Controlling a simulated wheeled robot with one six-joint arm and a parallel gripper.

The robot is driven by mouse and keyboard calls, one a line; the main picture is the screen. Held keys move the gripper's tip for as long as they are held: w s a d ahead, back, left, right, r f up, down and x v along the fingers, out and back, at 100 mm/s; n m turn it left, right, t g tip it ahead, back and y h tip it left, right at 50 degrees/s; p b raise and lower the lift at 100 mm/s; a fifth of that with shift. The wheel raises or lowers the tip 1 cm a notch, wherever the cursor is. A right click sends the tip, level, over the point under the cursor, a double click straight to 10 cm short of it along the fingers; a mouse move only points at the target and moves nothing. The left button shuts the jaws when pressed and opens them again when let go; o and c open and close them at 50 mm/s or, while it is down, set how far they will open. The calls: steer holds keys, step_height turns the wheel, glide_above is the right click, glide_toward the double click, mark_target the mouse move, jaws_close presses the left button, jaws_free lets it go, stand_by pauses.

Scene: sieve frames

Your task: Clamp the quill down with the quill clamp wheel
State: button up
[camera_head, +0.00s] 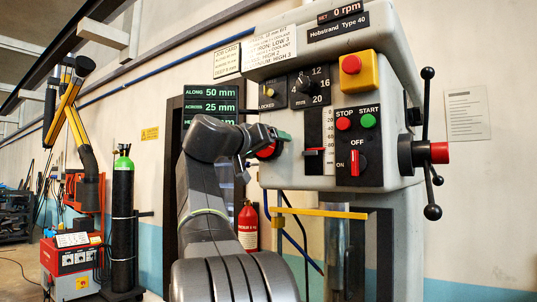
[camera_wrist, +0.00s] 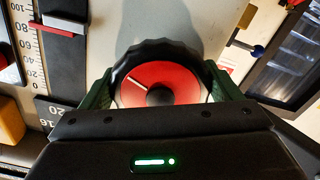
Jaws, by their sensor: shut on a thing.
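The quill clamp wheel (camera_wrist: 158,78) fills the middle of the wrist view, with a red face, a dark hub, a pale pointer line and a black lobed rim. My gripper (camera_wrist: 160,92) is shut on it, with a green finger on each side of the rim. In the head view the wheel (camera_head: 267,151) shows only as a bit of red at the left side of the drill's head, mostly hidden by my gripper (camera_head: 280,138). A depth scale with a red-tipped pointer (camera_head: 314,152) is on the front panel. The quill itself I cannot make out clearly.
The drill press head (camera_head: 395,90) carries a yellow emergency stop box (camera_head: 355,70), stop and start buttons and a red OFF/ON switch (camera_head: 357,163). A black-knobbed feed handle (camera_head: 430,153) sticks out at the right. A yellow guard bar (camera_head: 318,213) lies below.

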steer(key=m, duration=0.2)
steer(key=m+b, duration=0.1)
steer(key=m, duration=0.1)
steer(key=m+b, duration=0.1)
steer(key=m, duration=0.1)
steer(key=shift+w+a+f+m, duration=0.1)
steer(key=shift+a+f+m, duration=0.05)
steer(key=shift+f+m, duration=0.15)
steer(key=m+b, duration=0.1)
steer(key=m, duration=0.1)
steer(key=shift+m, duration=0.3)
steer(key=shift+w+r+m+b, duration=0.15)
steer(key=shift+m+b, duration=0.4)
steer(key=shift+m, duration=1.35)
steer(key=o, duration=0.8)
steer(key=shift+r, duration=0.1)
steer(key=shift+o, duration=0.2)
steer(key=shift+a, duration=0.1)
steer(key=b+v, duration=0.2)
steer(key=v, duration=1.2)
